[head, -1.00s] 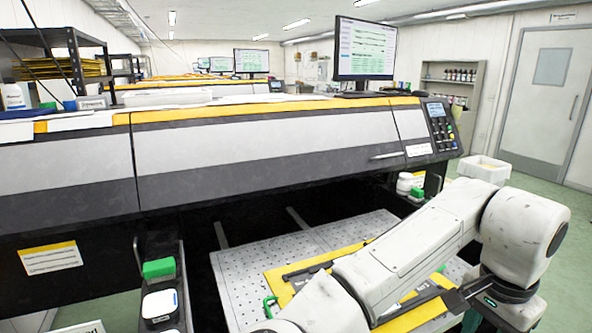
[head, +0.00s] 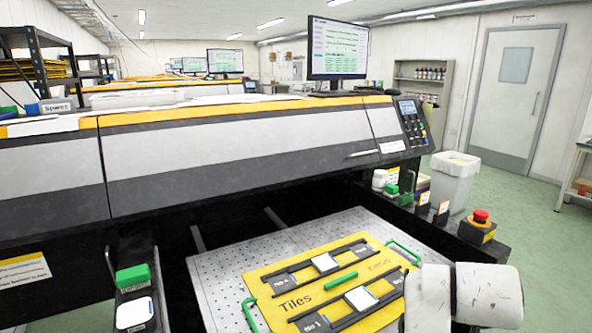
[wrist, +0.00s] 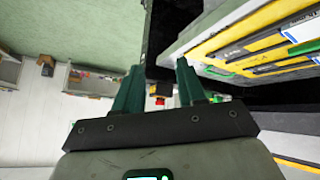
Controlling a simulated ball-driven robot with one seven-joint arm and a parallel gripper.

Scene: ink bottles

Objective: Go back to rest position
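My gripper (wrist: 160,78) shows in the wrist view with its two green fingers apart and nothing held between them. The red emergency stop button (wrist: 160,88) shows beyond the gap between the fingers. In the head view my arm is folded low at the bottom right, in front of the printer bed, and the gripper itself is out of that view. The yellow Tiles jig (head: 262,283) lies on the perforated printer bed (head: 222,268), with two white tiles (head: 325,262) in its black rails.
The wide printer (head: 250,140) fills the left and middle. A ledge at its right carries small bottles (head: 422,192) and the emergency stop (head: 480,222). A white bin (head: 454,180) stands behind it. Green floor (head: 545,265) is open at the right.

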